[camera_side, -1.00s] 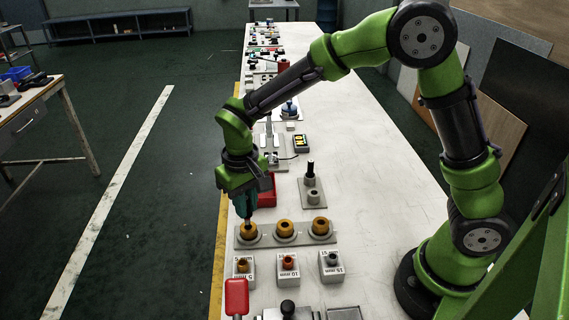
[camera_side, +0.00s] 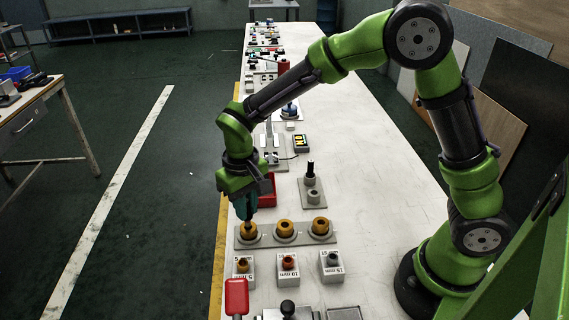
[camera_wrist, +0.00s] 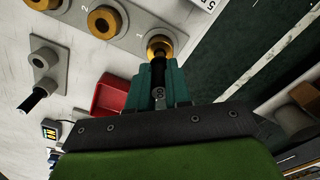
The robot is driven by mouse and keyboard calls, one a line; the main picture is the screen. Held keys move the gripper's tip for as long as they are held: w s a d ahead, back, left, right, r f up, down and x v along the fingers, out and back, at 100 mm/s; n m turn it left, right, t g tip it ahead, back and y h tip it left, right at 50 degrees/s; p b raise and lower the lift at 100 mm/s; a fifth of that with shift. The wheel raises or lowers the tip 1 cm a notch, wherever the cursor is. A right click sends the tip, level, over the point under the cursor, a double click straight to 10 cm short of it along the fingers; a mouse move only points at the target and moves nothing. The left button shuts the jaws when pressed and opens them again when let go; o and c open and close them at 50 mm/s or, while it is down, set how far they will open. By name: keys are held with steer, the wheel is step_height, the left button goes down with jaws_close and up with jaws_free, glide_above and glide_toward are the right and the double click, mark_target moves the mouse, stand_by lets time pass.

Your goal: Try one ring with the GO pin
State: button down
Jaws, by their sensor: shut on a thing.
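My gripper (camera_wrist: 160,98) is shut on a dark pin (camera_wrist: 158,72), which appears to be the GO pin, held upright. In the side view my gripper (camera_side: 245,214) is just above the leftmost brass ring (camera_side: 249,233) on a grey three-place plate (camera_side: 267,241). The pin's lower end meets the ring's middle; I cannot tell how far it is inside. The same ring shows in the wrist view (camera_wrist: 161,45). The middle ring (camera_side: 285,228) and right ring (camera_side: 320,225) sit in their places. A grey stand (camera_side: 322,204) holds one black-topped pin (camera_side: 311,169) beside an empty-looking seat.
A red tray (camera_side: 267,188) stands behind the plate, partly hidden by my gripper. Three labelled white blocks (camera_side: 288,277) stand in front. A yellow-lit display (camera_side: 300,141) is farther back. The table is clear to the right of the rings.

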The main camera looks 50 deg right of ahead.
steer(key=shift+f, duration=1.65)
stand_by(0.5)
steer(key=shift+r, duration=0.1)
stand_by(1.1)
steer(key=shift+r, duration=2.65)
